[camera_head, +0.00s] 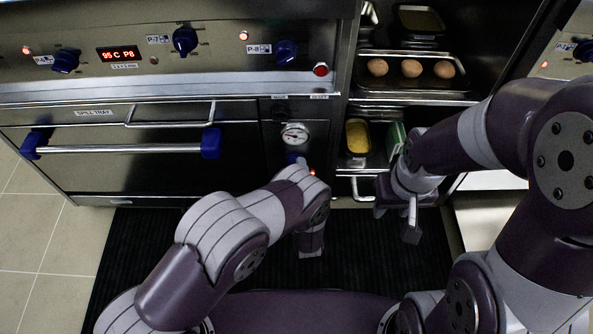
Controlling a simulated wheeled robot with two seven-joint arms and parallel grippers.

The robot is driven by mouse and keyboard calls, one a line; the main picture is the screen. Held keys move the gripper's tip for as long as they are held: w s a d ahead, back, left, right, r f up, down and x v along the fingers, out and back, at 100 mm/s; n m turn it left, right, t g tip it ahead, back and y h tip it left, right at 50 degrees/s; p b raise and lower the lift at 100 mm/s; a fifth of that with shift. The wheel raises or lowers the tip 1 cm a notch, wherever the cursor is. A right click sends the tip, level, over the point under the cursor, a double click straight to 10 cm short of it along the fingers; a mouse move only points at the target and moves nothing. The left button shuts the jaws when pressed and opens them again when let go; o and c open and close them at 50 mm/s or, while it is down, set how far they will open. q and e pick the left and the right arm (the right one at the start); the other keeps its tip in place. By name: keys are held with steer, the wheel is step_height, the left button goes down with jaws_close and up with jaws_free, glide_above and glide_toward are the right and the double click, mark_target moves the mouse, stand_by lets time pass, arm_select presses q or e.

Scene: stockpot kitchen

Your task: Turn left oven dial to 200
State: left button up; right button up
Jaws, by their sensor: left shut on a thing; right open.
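A blue dial (293,158) sits below a round white gauge (295,134) on the narrow dark panel right of the oven door. My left gripper (299,168) is at this dial and shut on it. The wrist hides most of the dial and the fingertips, so its setting cannot be read. A small red light (312,171) glows just right of it. My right gripper (396,218) is open and empty, in front of the lower shelf, pointing downward.
Other blue knobs (185,40) line the upper panel beside a red display (119,54). A spill tray and the oven handle (120,149) are at left. Shelves at right hold several eggs (411,68) and a yellow-filled container (357,136). A dark mat (140,235) covers the floor.

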stand_by(0.4)
arm_select(q)
steer(key=o, duration=1)
steer(key=shift+o, duration=0.2)
steer(key=shift+s, duration=0.1)
arm_select(e)
steer(key=shift+s, duration=0.1)
